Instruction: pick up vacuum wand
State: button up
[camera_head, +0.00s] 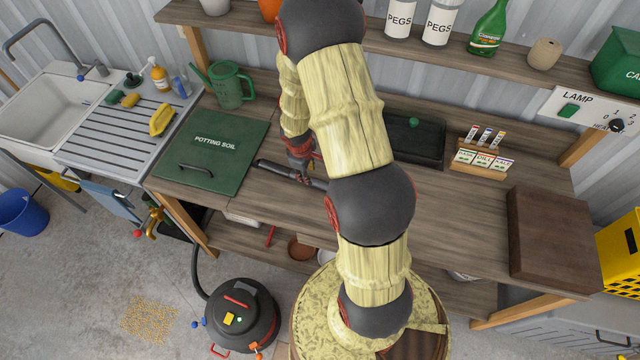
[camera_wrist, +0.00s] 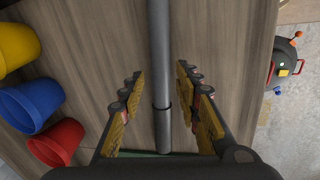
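The vacuum wand (camera_head: 275,168) is a dark grey tube lying on the wooden bench. Its left end is beside the green potting soil lid (camera_head: 212,153), and my arm hides its right part. In the wrist view the wand (camera_wrist: 160,85) runs up the picture between my fingers, with a darker collar near them. My gripper (camera_wrist: 160,72) is open, with one finger on each side of the wand and a visible gap on both sides. In the head view my gripper (camera_head: 302,168) is over the wand, partly hidden by my arm.
The vacuum body (camera_head: 240,318) is on the floor before the bench (camera_head: 455,215). A black tray (camera_head: 415,145) and wooden box (camera_head: 550,240) are to the right.

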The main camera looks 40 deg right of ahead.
jog(key=f, duration=0.1)
jog(key=f+b, duration=0.1)
jog(key=f, duration=0.1)
jog(key=d+f, duration=0.1)
jog(key=f, duration=0.1)
jog(key=shift+w+f+b, duration=0.25)
jog(key=shift+w+b, duration=0.05)
jog(key=shift+w, duration=0.05)
jog(key=c, duration=0.3)
grip_shut()
